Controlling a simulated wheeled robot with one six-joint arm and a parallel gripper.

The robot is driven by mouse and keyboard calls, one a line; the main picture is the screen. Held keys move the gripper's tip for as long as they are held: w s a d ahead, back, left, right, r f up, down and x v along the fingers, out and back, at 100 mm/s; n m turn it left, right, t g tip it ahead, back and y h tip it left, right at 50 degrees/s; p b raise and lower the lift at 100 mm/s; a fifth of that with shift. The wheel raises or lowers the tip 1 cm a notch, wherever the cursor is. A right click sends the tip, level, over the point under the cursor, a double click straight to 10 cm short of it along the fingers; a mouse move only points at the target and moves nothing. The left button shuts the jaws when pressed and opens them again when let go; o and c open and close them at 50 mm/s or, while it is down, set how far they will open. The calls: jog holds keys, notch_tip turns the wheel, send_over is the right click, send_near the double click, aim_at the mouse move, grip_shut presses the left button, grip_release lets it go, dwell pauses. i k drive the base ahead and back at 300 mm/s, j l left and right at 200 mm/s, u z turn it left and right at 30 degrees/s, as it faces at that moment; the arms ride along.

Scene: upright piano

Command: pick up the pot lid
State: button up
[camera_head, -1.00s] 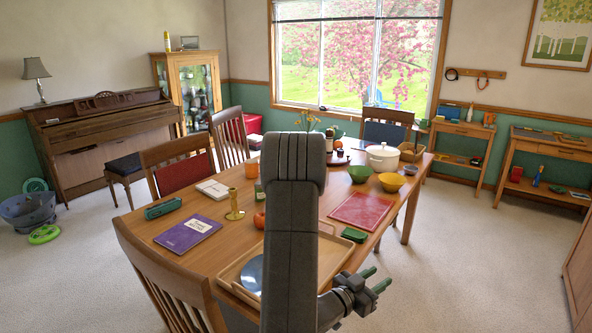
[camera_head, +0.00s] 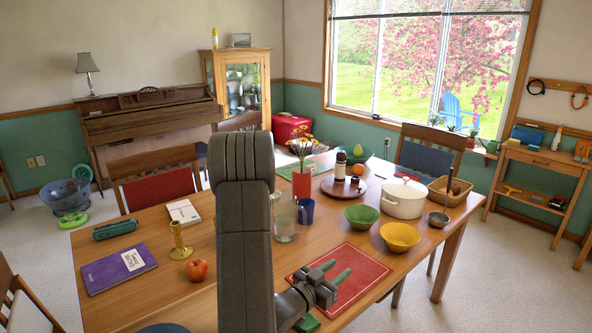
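The pot lid (camera_head: 404,186) is white and sits on top of the white pot (camera_head: 403,205), at the right part of the wooden table. My gripper (camera_head: 341,269) has two green fingers and hangs over the red mat, nearer to me and left of the pot. The fingers are apart with nothing between them. My grey arm hides the middle of the table.
A yellow bowl (camera_head: 399,237) and a green bowl (camera_head: 361,216) stand between my gripper and the pot. A ladle (camera_head: 440,216) and a wicker basket (camera_head: 450,191) are right of the pot. A turntable (camera_head: 350,189) with bottles is behind left. The red mat (camera_head: 359,285) lies flat below.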

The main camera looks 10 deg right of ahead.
aim_at(405, 187)
jog(key=i+l+u, duration=0.15)
jog(key=l, duration=0.4)
jog(key=i+l+u, duration=0.2)
jog(key=l, duration=0.4)
jog(key=l+u, duration=0.15)
jog(key=l, duration=0.45)
jog(key=i+l+u, duration=0.2)
jog(key=l, duration=0.45)
jog(key=l+u, duration=0.15)
jog(key=l, duration=0.25)
jog(key=k+l+u, duration=0.1)
jog(key=l, duration=0.3)
jog(key=k+l+u, duration=0.15)
jog(key=l, duration=0.2)
jog(key=k+l+u, duration=0.1)
jog(key=l, duration=0.3)
jog(key=k+l+u, duration=0.15)
jog(key=l, duration=0.2)
